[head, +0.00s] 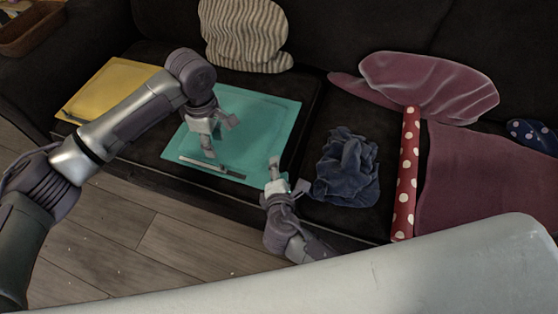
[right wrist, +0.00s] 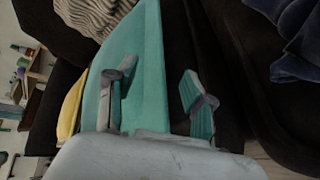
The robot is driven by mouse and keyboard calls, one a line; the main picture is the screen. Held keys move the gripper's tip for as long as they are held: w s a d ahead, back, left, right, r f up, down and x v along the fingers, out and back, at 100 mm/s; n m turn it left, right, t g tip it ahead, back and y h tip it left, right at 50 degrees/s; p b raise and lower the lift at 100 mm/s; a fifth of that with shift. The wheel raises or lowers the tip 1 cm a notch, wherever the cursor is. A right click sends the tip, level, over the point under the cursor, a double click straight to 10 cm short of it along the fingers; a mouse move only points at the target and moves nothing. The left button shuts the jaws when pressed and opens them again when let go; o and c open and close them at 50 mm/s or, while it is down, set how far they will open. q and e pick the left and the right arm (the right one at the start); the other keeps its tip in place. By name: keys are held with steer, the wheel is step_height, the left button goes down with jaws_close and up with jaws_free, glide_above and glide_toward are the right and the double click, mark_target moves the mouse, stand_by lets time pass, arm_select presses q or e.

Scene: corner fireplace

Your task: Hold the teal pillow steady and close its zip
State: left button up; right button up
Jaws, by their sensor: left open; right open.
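The teal pillow (head: 262,112) lies flat on the dark sofa seat. Its zip shows as a dark and grey strip (head: 213,168) along the front edge, left of centre. My left gripper (head: 220,137) is open and empty over the pillow's left part, behind the strip; I cannot tell whether it touches the cloth. My right gripper (head: 288,175) is open at the pillow's front right corner. In the right wrist view the teal pillow (right wrist: 148,50) runs past the open right gripper (right wrist: 158,88), with one finger over it and the other over dark sofa. Nothing is gripped.
A yellow pillow (head: 118,82) lies left, partly behind my left arm. A striped cushion (head: 243,35) leans behind. A crumpled blue cloth (head: 346,168) lies close right of my right gripper. Beyond it are a red dotted roll (head: 407,172) and mauve fabric (head: 475,180).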

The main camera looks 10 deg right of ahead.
mark_target(222, 165)
steer(key=x, duration=0.4)
steer(key=shift+w+f, duration=0.15)
steer(key=shift+w, duration=0.2)
jaws_close()
arm_select(q)
steer(key=shift+d, duration=0.15)
steer(key=c, duration=0.4)
steer(key=shift+m, duration=0.8)
step_height(222, 165, down, 11)
arm_select(e)
steer(key=shift+s+d+f, duration=0.1)
steer(key=shift+f, duration=0.05)
arm_select(q)
jaws_close()
